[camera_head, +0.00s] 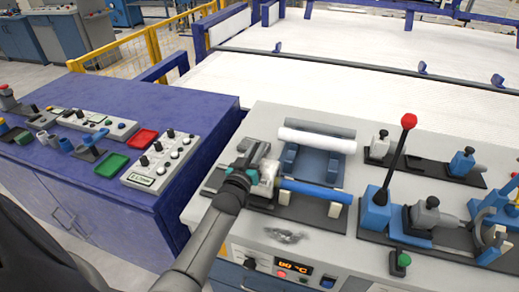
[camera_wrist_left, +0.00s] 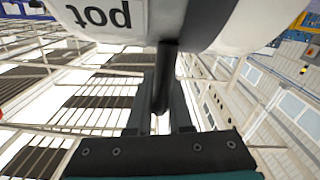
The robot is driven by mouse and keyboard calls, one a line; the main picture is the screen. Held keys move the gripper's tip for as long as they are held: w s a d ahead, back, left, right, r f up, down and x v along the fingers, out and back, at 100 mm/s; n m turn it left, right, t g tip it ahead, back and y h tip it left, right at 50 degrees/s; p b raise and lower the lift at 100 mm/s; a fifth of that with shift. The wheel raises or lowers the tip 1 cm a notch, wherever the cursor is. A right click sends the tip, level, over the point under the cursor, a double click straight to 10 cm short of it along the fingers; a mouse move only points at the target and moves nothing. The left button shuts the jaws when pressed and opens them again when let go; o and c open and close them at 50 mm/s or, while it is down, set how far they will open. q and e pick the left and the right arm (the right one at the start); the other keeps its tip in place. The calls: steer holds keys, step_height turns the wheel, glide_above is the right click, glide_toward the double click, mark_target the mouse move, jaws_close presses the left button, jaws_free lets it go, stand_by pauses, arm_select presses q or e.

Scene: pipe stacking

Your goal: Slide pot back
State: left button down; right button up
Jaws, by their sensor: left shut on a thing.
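The pot (camera_wrist_left: 105,15) fills the top of the left wrist view as a pale body with an upside-down "pot" label and a dark band. A dark handle (camera_wrist_left: 166,65) comes down from it between my left gripper's fingers (camera_wrist_left: 160,110), which are shut on it. In the head view my left gripper (camera_head: 247,174) is at the left end of the blue rod, on the front left of the grey bench. The pale metallic pot (camera_head: 267,172) shows partly beside it, the rest hidden by the gripper. My right gripper is not in view.
Behind the blue rod (camera_head: 315,191), a white pipe (camera_head: 316,139) lies on a blue cradle (camera_head: 313,163). A red-knobbed lever (camera_head: 408,121) stands to the right. A temperature display (camera_head: 296,267) is on the front. A purple cabinet (camera_head: 206,123) stands left.

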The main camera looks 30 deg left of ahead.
arm_select(q)
steer(key=s+a, duration=0.2)
steer(key=a, duration=0.7)
steer(key=shift+s+a, duration=0.15)
steer(key=shift+a, duration=0.15)
steer(key=c, duration=0.9)
jaws_free()
steer(key=shift+a, duration=0.1)
steer(key=shift+o, duration=0.2)
steer(key=shift+s, duration=0.1)
steer(key=p+v, duration=0.2)
steer(key=v, duration=1.3)
steer(key=shift+d, duration=0.25)
